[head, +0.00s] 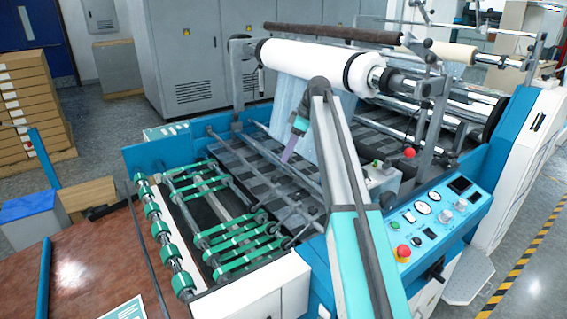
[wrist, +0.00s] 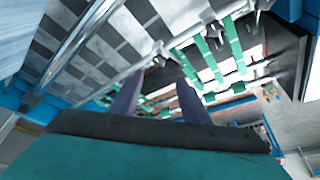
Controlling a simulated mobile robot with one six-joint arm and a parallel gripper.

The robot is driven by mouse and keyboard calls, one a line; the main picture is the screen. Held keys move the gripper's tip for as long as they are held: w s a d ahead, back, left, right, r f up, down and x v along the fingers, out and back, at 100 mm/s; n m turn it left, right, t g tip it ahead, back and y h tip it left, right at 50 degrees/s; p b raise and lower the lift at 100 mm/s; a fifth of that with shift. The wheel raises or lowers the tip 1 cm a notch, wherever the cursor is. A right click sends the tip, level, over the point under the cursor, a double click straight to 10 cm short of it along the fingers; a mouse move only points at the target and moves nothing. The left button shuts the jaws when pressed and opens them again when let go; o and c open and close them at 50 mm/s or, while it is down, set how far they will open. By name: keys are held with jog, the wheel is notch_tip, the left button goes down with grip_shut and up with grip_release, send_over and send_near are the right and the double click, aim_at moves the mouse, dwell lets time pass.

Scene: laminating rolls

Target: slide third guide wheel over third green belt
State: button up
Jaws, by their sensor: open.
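Several green belts (head: 232,246) run between metal rods at the near left of the blue machine; they also show in the wrist view (wrist: 208,58). Several green wheels (head: 160,229) sit along a metal shaft at the machine's left edge. I take these for the guide wheels, but cannot tell which is third, nor which belt is third. My gripper (head: 287,157) is above the grey striped bed, right of the belts and away from the wheels. In the wrist view its two purple fingers (wrist: 156,98) are apart with nothing between them.
A white roll (head: 310,62) on a shaft stands behind my arm, with translucent film hanging down. A control panel (head: 430,215) with knobs and a red button is at the right. A brown table (head: 90,265) lies at the left front. Stacked boxes (head: 32,100) stand at the far left.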

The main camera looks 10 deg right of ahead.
jog(key=shift+v, duration=1.5)
